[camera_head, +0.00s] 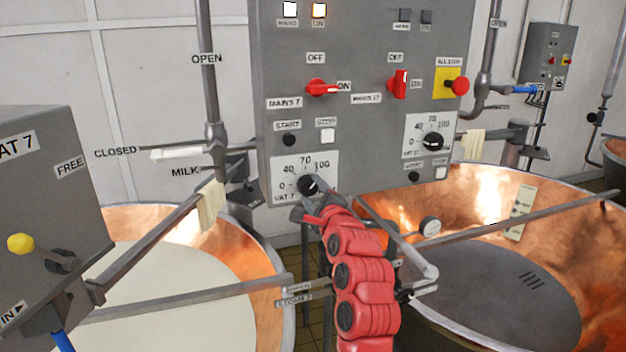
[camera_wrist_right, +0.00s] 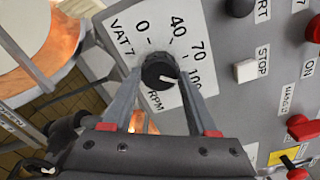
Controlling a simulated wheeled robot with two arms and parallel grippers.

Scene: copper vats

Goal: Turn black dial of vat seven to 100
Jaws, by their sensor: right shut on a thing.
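The black dial of vat seven (camera_head: 307,185) sits on a white scale plate marked VAT 7 (camera_head: 283,172), low on the grey control panel. It also shows in the right wrist view (camera_wrist_right: 159,71), where its white pointer line points toward the 100 mark. My right gripper (camera_head: 312,204) reaches up to the dial from below. In the right wrist view its two fingers (camera_wrist_right: 158,82) close around the dial from both sides. The fingertips partly cover the dial's edges. My left gripper is not in view.
A second black dial (camera_head: 433,141) sits to the right on the same panel (camera_head: 365,115). Red switches (camera_head: 321,88) are above. A vat of white milk (camera_head: 180,290) stands at left and an emptier copper vat (camera_head: 470,220) at right. Metal bars run near my right arm.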

